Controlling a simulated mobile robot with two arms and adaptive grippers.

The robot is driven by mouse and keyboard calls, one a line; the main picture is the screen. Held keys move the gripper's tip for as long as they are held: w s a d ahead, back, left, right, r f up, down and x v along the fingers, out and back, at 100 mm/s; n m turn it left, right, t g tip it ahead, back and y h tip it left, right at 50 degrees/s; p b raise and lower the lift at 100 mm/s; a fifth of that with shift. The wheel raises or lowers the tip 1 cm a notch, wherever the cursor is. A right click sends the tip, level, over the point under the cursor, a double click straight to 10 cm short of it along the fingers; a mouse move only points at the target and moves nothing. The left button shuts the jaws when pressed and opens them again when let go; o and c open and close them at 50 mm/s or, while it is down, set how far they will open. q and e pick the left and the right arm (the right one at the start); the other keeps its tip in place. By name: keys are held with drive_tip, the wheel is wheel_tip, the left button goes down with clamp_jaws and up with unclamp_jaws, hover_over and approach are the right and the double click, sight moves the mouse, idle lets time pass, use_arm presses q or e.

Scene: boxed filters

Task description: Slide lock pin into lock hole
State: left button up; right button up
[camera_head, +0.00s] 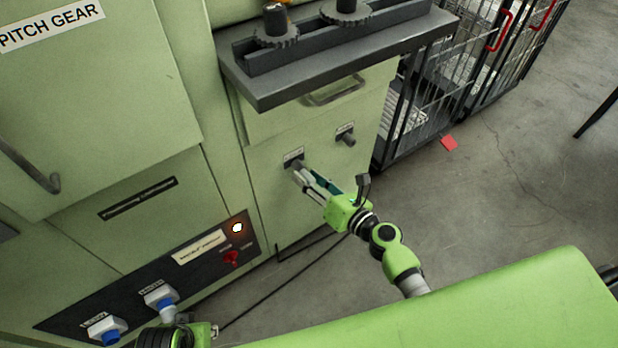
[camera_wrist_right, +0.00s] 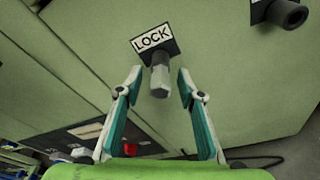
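The lock pin (camera_wrist_right: 159,80) is a pale, faceted grip on a grey shaft, sticking out of a dark plate labelled LOCK (camera_wrist_right: 153,39) on the green cabinet front. My right gripper (camera_wrist_right: 156,76) is open, with one finger on each side of the pin and a visible gap to it on both sides. In the head view my right gripper (camera_head: 299,177) reaches the same plate, and its fingers partly hide the pin. A lock hole is not clearly visible. Part of my left gripper (camera_head: 203,333) shows at the bottom left edge; its fingers are not visible.
A second dark round fitting (camera_head: 347,138) sticks out right of the pin, also seen in the right wrist view (camera_wrist_right: 288,14). A drawer handle (camera_head: 334,90) and grey shelf (camera_head: 270,91) are above. A control panel (camera_head: 190,270) is lower left. Wire cages (camera_head: 440,95) stand right; floor between is open.

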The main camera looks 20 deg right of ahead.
drive_tip(key=v, duration=1.1)
drive_tip(key=shift+s+d, duration=0.2)
drive_tip(key=shift+s, duration=0.1)
